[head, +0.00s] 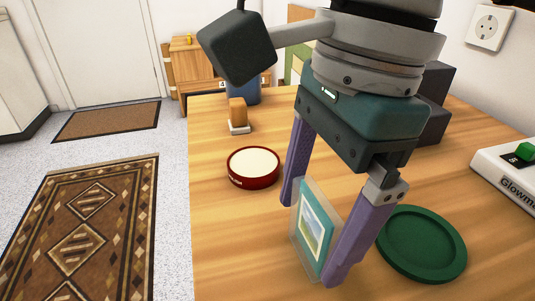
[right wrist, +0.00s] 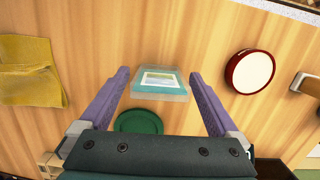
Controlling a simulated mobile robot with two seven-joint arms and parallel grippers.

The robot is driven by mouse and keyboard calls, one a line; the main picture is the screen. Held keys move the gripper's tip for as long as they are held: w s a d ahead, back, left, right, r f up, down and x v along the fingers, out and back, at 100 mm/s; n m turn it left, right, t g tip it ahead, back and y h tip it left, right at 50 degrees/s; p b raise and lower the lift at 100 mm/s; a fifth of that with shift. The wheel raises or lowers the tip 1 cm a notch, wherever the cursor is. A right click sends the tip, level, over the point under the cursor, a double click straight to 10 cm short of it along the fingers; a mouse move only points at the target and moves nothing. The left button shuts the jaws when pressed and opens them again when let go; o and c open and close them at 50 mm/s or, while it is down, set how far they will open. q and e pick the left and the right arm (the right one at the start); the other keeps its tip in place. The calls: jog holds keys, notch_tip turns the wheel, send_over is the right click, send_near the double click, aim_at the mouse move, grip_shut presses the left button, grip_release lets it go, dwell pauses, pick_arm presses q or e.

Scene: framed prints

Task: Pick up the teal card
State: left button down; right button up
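The teal card (head: 315,228) is a small print with a teal border in a clear block. It is over the wooden table near the green plate, and it also shows in the right wrist view (right wrist: 158,80). My right gripper (head: 310,245) has its two purple fingers on either side of the card. In the right wrist view, a narrow gap shows between each finger (right wrist: 158,72) and the card. In the head view the near finger covers part of the card's right edge. I cannot tell how its lower edge meets the table. My left gripper is not in view.
A green plate (head: 421,243) lies right of the card. A white device (head: 507,170) is at the right edge. A yellow cloth (right wrist: 32,72) shows in the wrist view.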

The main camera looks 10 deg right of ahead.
jog(key=c, duration=1.2)
jog(key=shift+r, duration=0.1)
